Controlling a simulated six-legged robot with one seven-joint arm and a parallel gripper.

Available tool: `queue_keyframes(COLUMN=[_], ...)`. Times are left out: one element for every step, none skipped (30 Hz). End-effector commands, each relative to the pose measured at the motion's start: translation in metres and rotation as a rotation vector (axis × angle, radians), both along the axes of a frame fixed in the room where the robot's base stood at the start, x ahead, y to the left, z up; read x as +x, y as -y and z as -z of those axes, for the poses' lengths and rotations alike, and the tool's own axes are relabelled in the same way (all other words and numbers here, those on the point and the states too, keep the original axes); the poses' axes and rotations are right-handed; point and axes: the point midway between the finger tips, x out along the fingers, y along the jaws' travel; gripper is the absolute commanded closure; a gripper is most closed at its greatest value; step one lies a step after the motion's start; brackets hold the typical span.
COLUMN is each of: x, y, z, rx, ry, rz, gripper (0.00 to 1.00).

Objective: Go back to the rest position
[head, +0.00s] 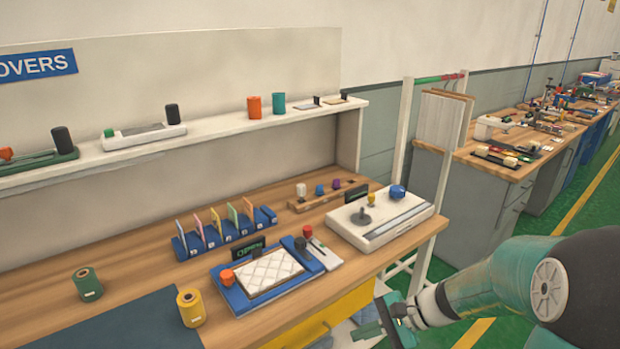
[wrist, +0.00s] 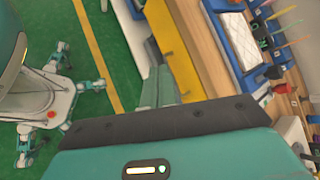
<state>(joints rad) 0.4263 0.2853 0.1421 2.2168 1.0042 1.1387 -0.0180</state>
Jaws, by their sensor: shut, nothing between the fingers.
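My gripper (head: 385,318) is low at the right in the head view, in front of the workbench's front edge and beside its yellow drawer. It is shut and empty, clear of the table. In the wrist view the gripper fingers (wrist: 157,88) point toward the drawer and floor. The small white quilted mattress (head: 268,273) lies flat in the blue tray (head: 232,295) on the bench; it also shows at the upper right of the wrist view (wrist: 240,40). The gripper is apart from both.
The wooden workbench (head: 140,283) holds a blue card rack (head: 222,239), a white device (head: 378,230), a green spool (head: 87,285) and a yellow spool (head: 190,307). A yellow drawer (head: 322,319) is below. A white shelf (head: 217,127) runs above. Green floor is free at the right.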

Motion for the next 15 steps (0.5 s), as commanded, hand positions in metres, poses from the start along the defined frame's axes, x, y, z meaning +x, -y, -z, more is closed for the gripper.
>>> queue_keyframes(x=[-0.009, -0.015, -0.023, -0.029, -0.034, -0.041, -0.047, -0.052, -0.059, -0.064, -0.069, -0.075, -0.08, -0.085, -0.091], y=[-0.003, -0.004, -0.005, -0.006, -0.006, -0.006, -0.005, -0.004, -0.003, -0.002, -0.002, 0.0, 0.002, 0.004, 0.006], z=[-0.011, -0.016, -0.023, -0.028, -0.033, -0.039, -0.044, -0.049, -0.055, -0.059, -0.064, -0.071, -0.075, -0.08, -0.086], rx=[-0.06, -0.096, -0.143, -0.179, -0.215, -0.262, -0.297, -0.332, -0.38, -0.415, -0.45, -0.497, -0.532, -0.567, -0.612], ry=[0.035, 0.055, 0.08, 0.099, 0.12, 0.148, 0.168, 0.19, 0.218, 0.24, 0.263, 0.294, 0.318, 0.34, 0.373], rz=[-0.049, -0.078, -0.115, -0.143, -0.17, -0.204, -0.229, -0.254, -0.286, -0.311, -0.334, -0.363, -0.383, -0.404, -0.431], gripper=[1.0, 1.0, 1.0, 1.0, 1.0, 1.0, 1.0, 1.0, 1.0, 1.0, 1.0, 1.0, 1.0, 1.0, 1.0])
